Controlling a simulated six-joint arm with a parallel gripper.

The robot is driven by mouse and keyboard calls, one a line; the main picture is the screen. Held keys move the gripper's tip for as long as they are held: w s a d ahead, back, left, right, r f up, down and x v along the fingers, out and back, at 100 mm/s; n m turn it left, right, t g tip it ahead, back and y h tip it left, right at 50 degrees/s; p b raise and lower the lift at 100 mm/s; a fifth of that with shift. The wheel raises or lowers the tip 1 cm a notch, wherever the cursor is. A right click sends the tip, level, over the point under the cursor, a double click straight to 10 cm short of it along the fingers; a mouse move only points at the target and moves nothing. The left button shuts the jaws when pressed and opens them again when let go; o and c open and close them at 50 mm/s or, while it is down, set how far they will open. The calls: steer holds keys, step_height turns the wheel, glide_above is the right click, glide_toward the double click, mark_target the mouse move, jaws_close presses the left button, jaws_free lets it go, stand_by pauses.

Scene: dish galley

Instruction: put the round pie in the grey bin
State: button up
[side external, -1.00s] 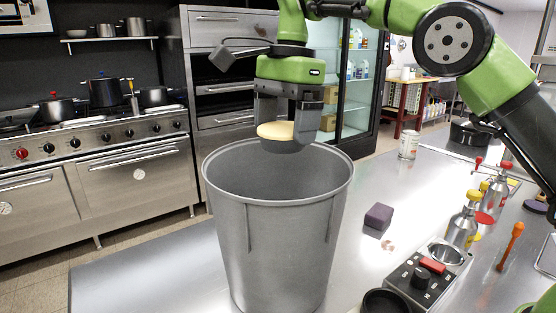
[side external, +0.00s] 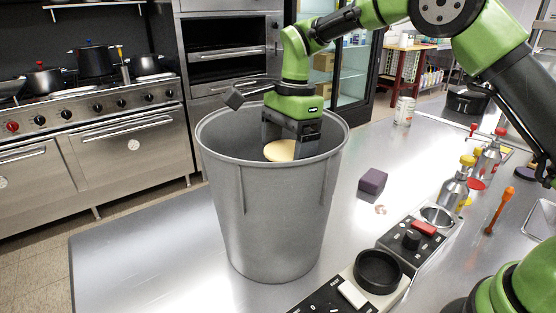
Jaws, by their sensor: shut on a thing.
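The round pie (side external: 280,151) has a pale yellow top and shows inside the mouth of the grey bin. My gripper (side external: 291,150) is shut on the pie and holds it inside the bin, below the level of the rim. The grey bin (side external: 275,220) is tall, round and open at the top, and stands upright on the steel counter. The bin's near wall hides its floor. The lower ends of my fingers are partly hidden by the pie and the rim.
A purple block (side external: 372,181) lies on the counter right of the bin. A control panel (side external: 411,240) with a red switch and a black round cup (side external: 378,269) stand at front right. Metal bottles (side external: 454,188) stand farther right. The counter left of the bin (side external: 150,245) is clear.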

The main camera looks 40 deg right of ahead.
step_height(320, 180, down, 18)
steer(key=shift+r, duration=0.1)
stand_by(0.4)
steer(key=shift+f, duration=0.25)
steer(key=o, duration=0.8)
steer(key=shift+r, duration=0.15)
steer(key=r, duration=0.4)
steer(key=d+r, duration=0.1)
steer(key=r, duration=0.7)
steer(key=shift+d, duration=0.25)
